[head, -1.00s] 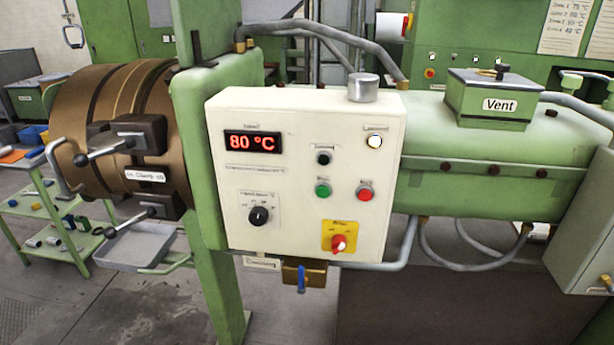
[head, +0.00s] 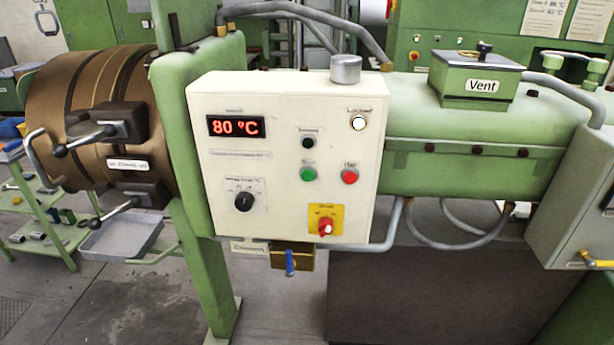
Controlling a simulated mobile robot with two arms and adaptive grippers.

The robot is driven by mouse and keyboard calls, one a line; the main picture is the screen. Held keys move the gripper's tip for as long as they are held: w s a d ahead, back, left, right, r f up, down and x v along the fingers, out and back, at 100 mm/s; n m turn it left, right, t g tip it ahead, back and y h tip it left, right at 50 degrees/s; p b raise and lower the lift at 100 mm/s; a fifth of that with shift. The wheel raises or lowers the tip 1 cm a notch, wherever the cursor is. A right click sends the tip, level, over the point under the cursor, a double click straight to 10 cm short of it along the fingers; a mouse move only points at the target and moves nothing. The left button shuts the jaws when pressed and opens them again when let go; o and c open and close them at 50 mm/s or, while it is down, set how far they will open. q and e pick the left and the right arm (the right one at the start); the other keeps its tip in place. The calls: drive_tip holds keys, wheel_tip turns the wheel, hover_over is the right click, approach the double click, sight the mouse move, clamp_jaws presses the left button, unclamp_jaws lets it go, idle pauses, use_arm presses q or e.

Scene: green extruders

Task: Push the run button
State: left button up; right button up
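The cream control panel (head: 270,213) faces me on the green extruder. Its green button (head: 307,174) sits left of a red button (head: 350,176); the small labels above them are too blurred to read for sure. A black button (head: 308,142) is above the green one. A red display (head: 236,126) reads 80 °C. A white lamp (head: 358,123) is at the upper right of the panel. A black dial (head: 244,202) is at lower left and a red switch on a yellow plate (head: 325,226) at lower right. Neither of my grippers is in view.
A brown barrel clamp with handles (head: 120,165) and a grey tray (head: 122,240) stand to the left. A brass valve with a blue lever (head: 291,262) hangs below the panel. A green Vent box (head: 475,78) and a grey cabinet (head: 570,200) are to the right.

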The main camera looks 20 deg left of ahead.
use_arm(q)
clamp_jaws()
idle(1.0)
